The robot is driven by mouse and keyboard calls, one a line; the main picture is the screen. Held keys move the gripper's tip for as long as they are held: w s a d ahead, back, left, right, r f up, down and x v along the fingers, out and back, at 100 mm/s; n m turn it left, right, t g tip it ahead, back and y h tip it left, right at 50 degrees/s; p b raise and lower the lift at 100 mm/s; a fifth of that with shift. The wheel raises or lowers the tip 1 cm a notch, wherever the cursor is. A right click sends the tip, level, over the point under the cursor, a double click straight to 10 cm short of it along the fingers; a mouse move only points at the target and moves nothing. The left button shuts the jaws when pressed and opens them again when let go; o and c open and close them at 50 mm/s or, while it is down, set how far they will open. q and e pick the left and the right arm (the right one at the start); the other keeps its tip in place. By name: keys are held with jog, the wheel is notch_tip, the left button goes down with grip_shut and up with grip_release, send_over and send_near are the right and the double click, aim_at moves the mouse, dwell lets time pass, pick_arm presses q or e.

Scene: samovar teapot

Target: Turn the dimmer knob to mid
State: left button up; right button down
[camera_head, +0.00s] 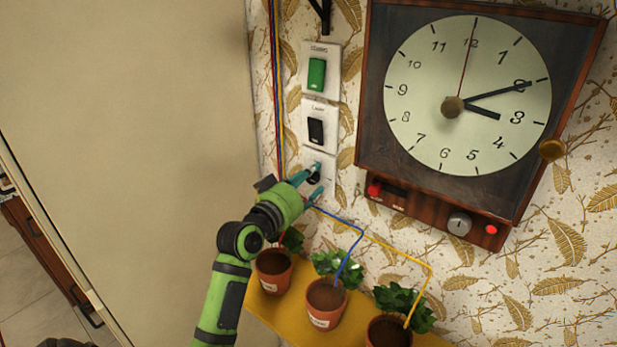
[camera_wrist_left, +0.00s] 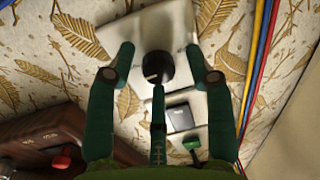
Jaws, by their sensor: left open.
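The dimmer knob (camera_head: 314,177) is a small black round knob on a white wall plate (camera_head: 327,163), the lowest plate in a column. In the left wrist view the knob (camera_wrist_left: 158,66) shows at upper middle, with a pale mark on its left side. My left gripper (camera_head: 316,181) is at the plate, its teal fingers open. In the left wrist view the gripper's fingers (camera_wrist_left: 160,60) are spread around the knob, one to each side and one below, with gaps visible. I cannot tell whether any finger touches it. My right gripper is not in view.
Above are a black switch (camera_head: 316,130) and a green switch (camera_head: 317,73). A wooden wall clock (camera_head: 467,95) hangs to the right, with another knob (camera_head: 459,223) below its dial. Potted plants (camera_head: 325,303) stand on a yellow shelf (camera_head: 268,305) below. Coloured wires (camera_head: 276,100) run beside the plates.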

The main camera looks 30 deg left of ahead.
pick_arm(q)
grip_shut()
jog(key=shift+r, duration=0.1)
jog(key=n+p, duration=0.6)
jog(key=n, duration=0.2)
jog(key=n+g+h+p, duration=0.1)
jog(key=n+p, duration=0.6)
jog(key=n, duration=0.1)
jog(key=shift+w+a+r+n+h, duration=0.1)
jog(key=shift+a+r+n+h, duration=0.1)
jog(key=shift+n+h, duration=0.1)
dwell(0.3)
jog(key=shift+f, duration=0.1)
dwell(0.5)
